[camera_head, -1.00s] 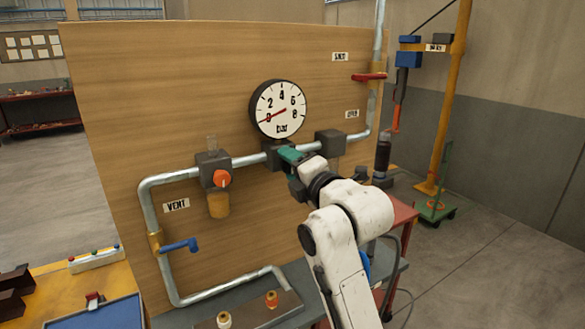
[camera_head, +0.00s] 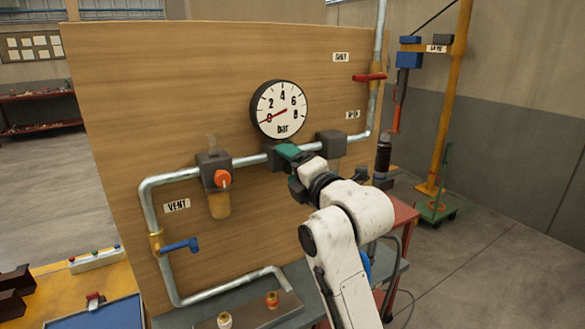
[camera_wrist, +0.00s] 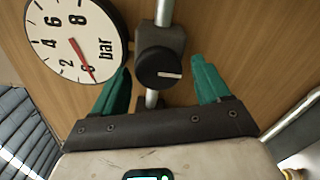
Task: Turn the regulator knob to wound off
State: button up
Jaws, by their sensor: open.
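The regulator knob (camera_wrist: 158,68) is a round black knob with a white pointer line, on a dark block in the pipe run. In the wrist view it sits between and beyond my gripper's two green fingers, and I see no contact. The white line points to the right in that view. My gripper (camera_wrist: 160,82) is open and empty. In the head view my gripper (camera_head: 290,160) is in front of the dark block (camera_head: 270,158) below the gauge and hides the knob. The gauge (camera_head: 279,109) reads about 0 bar, its red needle at the zero mark.
An orange knob (camera_head: 222,178) on another dark block is to the left. A blue vent lever (camera_head: 180,245) is lower left and a red lever (camera_head: 369,77) upper right. A further dark block (camera_head: 330,143) is just right of my gripper. The wooden panel (camera_head: 150,90) stands close behind.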

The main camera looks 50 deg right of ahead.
jog(key=p+v, duration=0.1)
jog(key=v, duration=0.9)
jog(key=shift+s, duration=0.4)
jog(key=shift+a, duration=0.1)
